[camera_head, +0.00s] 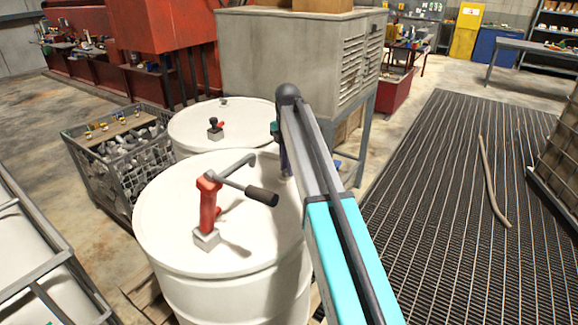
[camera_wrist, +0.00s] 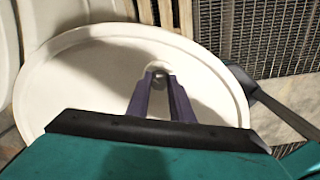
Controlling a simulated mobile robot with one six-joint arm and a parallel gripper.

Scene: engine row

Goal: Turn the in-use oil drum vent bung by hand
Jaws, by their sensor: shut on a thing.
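The white oil drum (camera_head: 163,212) stands upright in the foreground with a red hand pump (camera_head: 208,205) on its lid. In the wrist view the drum's white lid (camera_wrist: 70,85) fills the middle, with a raised rim. The small pale vent bung (camera_wrist: 158,68) is near the rim, between the tips of my gripper (camera_wrist: 157,77). The two dark purple fingers point down and are shut on the bung, partly hiding it. In the head view my gripper (camera_head: 285,165) is at the lid's far right, largely hidden by my arm, and the bung cannot be made out.
The pump's crank with its black handle (camera_head: 262,196) reaches across the lid close to my arm. A second white drum (camera_head: 185,130) with a small red and black fitting stands behind. A wire cage (camera_head: 115,165) is at left, a grey cabinet (camera_head: 285,60) behind. The grated floor (camera_head: 440,190) is mostly clear.

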